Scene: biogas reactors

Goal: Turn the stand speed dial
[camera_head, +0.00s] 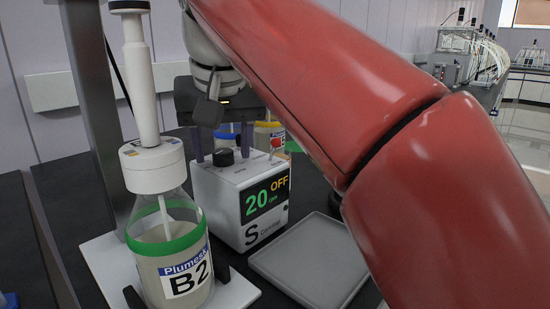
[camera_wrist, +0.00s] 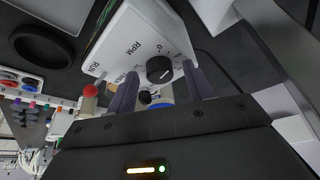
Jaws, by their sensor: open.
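The stand speed dial is a black round knob (camera_head: 223,157) on top of the white controller box (camera_head: 215,205), whose front display reads 20 rpm and OFF. In the wrist view the dial (camera_wrist: 160,69) has a white pointer mark and an RPM label beside it. My gripper (camera_head: 222,146) is above the box and points down at it. Its two fingers also show in the wrist view (camera_wrist: 161,80), open, one on each side of the dial with gaps between. I cannot tell how far the fingertips are above the box top.
A reactor bottle (camera_head: 172,262) marked B2 with a white stirrer head stands left of the box. A grey tray (camera_head: 315,262) lies to the right. Bottles with blue and yellow caps (camera_head: 268,127) stand behind.

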